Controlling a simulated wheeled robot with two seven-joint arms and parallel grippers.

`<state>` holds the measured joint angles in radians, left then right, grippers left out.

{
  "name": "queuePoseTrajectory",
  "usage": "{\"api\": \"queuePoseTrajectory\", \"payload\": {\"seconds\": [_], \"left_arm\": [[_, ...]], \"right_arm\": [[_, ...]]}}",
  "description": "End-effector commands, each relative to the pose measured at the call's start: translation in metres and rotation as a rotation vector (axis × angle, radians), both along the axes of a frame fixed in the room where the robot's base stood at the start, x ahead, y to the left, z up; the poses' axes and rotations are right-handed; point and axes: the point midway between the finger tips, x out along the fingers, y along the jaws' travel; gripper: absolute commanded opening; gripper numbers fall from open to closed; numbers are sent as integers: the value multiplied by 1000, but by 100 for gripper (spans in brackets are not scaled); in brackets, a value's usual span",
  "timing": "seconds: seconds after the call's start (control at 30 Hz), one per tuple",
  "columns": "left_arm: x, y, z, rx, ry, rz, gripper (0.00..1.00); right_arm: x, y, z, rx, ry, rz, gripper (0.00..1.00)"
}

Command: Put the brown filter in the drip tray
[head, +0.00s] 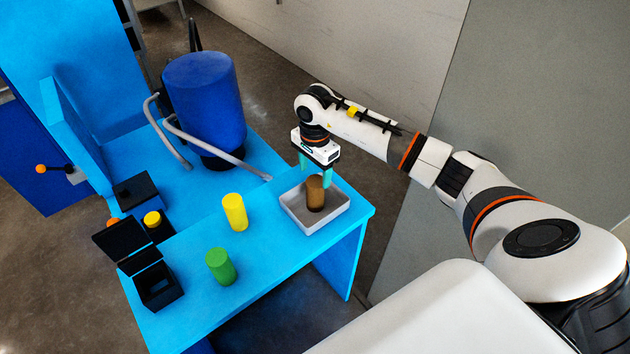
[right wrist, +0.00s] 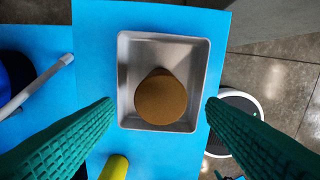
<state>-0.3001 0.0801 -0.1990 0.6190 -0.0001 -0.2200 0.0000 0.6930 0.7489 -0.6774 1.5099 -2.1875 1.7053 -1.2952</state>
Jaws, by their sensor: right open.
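The brown filter (head: 315,193) stands upright inside the grey drip tray (head: 338,216) at the right end of the blue table. In the right wrist view the filter (right wrist: 161,98) shows from above, within the walls of the tray (right wrist: 124,75). My right gripper (head: 317,174) is over the tray, at the filter's upper part in the head view. Its green fingers stand wide apart in the right wrist view, with the filter between them and a gap on each side. My left gripper is not in view.
A yellow filter (head: 235,212) and a green filter (head: 220,266) stand on the blue table (head: 270,250). An open black box (head: 158,286) is at the front left. A blue tank (head: 206,103) with grey pipes stands behind.

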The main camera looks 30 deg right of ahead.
Motion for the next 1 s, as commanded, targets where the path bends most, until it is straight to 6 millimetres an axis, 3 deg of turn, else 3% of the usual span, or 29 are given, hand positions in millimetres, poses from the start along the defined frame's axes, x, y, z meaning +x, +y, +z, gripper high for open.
{"api": "queuePoseTrajectory", "payload": {"seconds": [0.2, 0.4, 1.0], "left_arm": [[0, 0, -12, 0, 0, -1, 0], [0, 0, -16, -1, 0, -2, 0], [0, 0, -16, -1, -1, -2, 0]], "right_arm": [[1, -1, 46, -2, -4, -1, 65], [0, -1, 72, -1, -1, -2, 65], [0, 0, 77, 0, 1, -1, 65]]}}
